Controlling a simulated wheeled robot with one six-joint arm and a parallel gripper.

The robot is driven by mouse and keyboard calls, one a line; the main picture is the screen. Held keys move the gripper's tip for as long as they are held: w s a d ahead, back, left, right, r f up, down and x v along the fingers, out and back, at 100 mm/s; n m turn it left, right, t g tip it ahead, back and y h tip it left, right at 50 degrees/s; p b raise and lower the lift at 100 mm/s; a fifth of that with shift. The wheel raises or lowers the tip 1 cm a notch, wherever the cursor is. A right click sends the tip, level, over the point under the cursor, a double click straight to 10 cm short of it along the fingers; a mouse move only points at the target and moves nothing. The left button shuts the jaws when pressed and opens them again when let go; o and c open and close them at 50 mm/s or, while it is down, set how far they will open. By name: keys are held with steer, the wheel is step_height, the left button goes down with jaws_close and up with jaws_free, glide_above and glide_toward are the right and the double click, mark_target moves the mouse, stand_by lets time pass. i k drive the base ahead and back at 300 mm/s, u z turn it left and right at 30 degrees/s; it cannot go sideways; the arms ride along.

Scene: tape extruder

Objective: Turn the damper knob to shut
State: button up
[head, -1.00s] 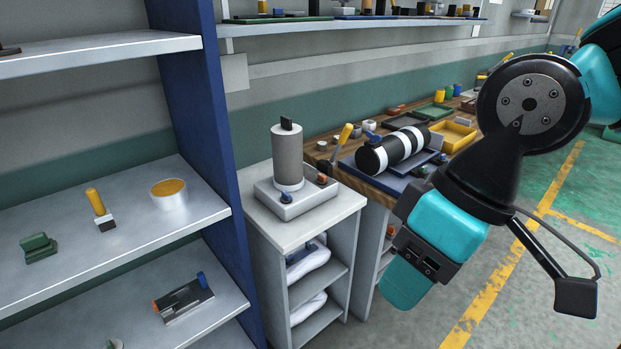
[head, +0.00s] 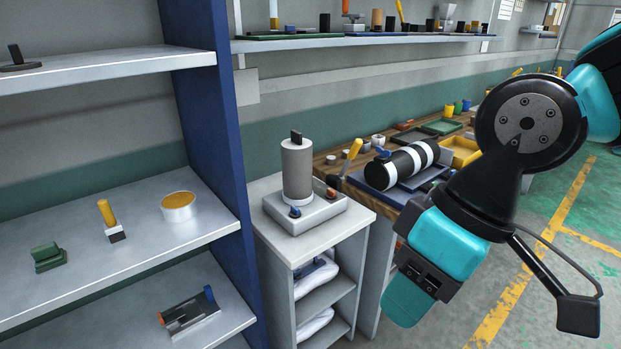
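A grey upright cylinder (head: 297,170) stands on a pale base block on a white cabinet top, left of my arm. A black upright tab (head: 296,138) sits on top of the cylinder. The base also has a small blue knob (head: 295,211) at its front and a small orange-red knob (head: 331,193) at its right. None of these is labelled, so I cannot tell which is the damper knob. My gripper (head: 405,300) hangs at the right, pointing down and left, apart from the cylinder and its base. Its fingertips are not clearly seen, so its opening cannot be told.
A blue-sided shelf (head: 205,120) with small parts stands at the left. A wooden bench behind the cabinet (head: 350,212) holds a black-and-white striped cylinder (head: 403,163) and a yellow lever (head: 355,148). A wall shelf (head: 370,42) runs above. Open floor (head: 545,270) lies at the right.

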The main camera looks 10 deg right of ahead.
mark_target(331, 195)
steer(key=u, duration=0.4)
steer(key=i, duration=1)
steer(key=z, duration=0.15)
